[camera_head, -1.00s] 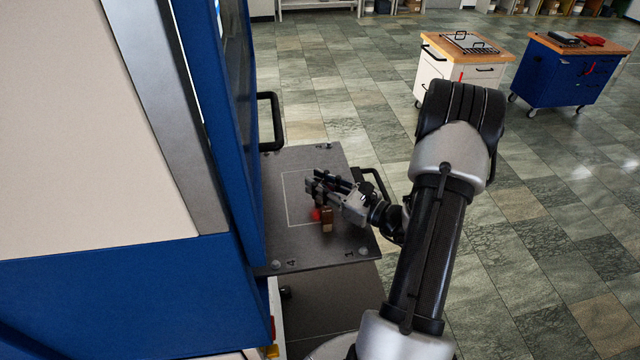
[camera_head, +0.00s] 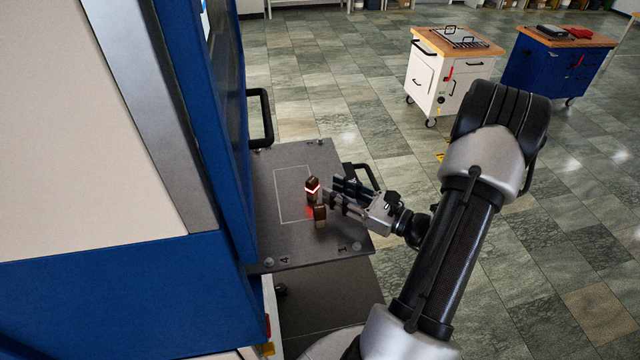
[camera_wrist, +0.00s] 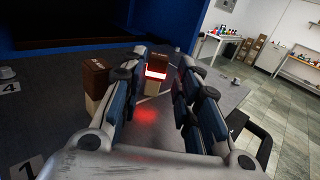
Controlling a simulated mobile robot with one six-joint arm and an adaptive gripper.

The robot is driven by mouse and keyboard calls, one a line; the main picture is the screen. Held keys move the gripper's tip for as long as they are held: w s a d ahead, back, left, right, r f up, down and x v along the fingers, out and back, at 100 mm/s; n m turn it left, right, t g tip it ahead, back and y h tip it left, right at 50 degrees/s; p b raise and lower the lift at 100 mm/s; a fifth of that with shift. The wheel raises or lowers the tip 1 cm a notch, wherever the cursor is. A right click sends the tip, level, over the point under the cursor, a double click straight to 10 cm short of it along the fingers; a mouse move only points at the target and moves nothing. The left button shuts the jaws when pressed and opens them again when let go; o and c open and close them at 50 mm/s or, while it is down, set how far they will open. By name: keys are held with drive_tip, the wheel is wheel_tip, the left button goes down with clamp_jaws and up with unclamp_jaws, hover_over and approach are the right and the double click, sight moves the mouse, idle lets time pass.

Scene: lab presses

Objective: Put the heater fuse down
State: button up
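A brown-topped fuse block with a glowing red band (camera_head: 313,187) stands upright on the grey press plate (camera_head: 293,246), near the right line of the white outlined rectangle. A second brown and tan block (camera_head: 320,216) stands just in front of it. The labels are too small to read, so I cannot tell which is the heater fuse.
The blue press frame (camera_head: 221,130) rises at the plate's left, with a black handle (camera_head: 266,118) behind. Another black handle (camera_head: 364,178) is on the plate's right edge, close to my gripper. Two carts, white (camera_head: 433,82) and blue (camera_head: 540,75), stand far off.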

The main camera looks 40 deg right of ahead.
drive_tip(key=v, duration=0.4)
drive_tip(key=shift+s, duration=0.2)
idle(0.4)
